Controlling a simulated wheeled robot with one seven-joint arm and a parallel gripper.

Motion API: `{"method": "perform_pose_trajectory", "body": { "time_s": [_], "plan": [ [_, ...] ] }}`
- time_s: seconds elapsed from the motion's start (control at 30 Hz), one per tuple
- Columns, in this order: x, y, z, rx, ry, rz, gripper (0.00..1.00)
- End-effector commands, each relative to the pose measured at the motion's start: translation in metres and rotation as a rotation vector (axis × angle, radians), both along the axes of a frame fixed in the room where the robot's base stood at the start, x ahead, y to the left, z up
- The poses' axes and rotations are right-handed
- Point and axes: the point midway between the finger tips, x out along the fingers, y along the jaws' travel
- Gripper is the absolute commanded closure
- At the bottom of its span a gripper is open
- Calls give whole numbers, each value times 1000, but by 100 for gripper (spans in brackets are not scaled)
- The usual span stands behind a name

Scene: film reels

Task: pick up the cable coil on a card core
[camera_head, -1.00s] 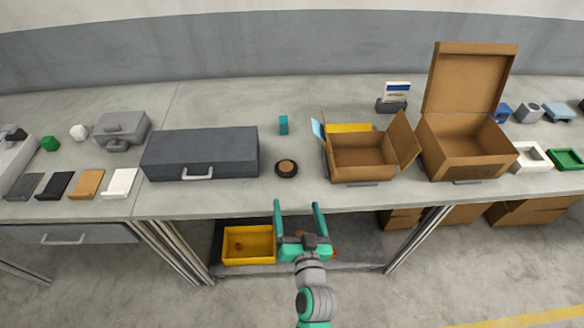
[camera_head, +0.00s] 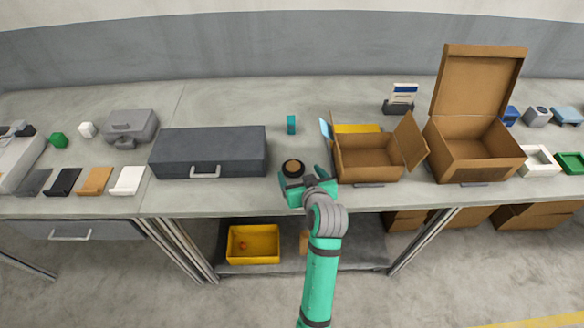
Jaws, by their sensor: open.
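The cable coil (camera_head: 292,167) is a small dark ring with a brown core. It lies flat on the grey table, between the dark grey case and the open brown box. My gripper (camera_head: 303,173) is open over the table's front part, its jaws pointing at the coil. The coil shows at the far side of the gripper, toward its left finger. The gripper body hides part of the coil's near edge. I cannot tell whether the fingers touch it or how high they are.
The dark grey case (camera_head: 208,145) stands close on the left. The low open box (camera_head: 370,158) with spread flaps stands close on the right. A small teal object (camera_head: 291,124) stands behind the coil. A yellow bin (camera_head: 253,243) sits on the lower shelf.

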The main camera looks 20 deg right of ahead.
Motion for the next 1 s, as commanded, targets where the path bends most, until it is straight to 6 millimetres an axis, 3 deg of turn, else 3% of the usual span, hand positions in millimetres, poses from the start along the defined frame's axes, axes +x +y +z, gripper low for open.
{"method": "perform_pose_trajectory", "body": {
  "time_s": [0.23,0.53,0.83,0.87,1.0],
  "plan": [
    [14,0,-9,-1,0,0,18],
    [47,2,-29,0,-1,0,18],
    [52,2,-31,-1,-1,-1,18],
    [52,2,-31,0,-1,0,21],
    [52,2,-31,-1,-1,-1,54]
  ]
}}
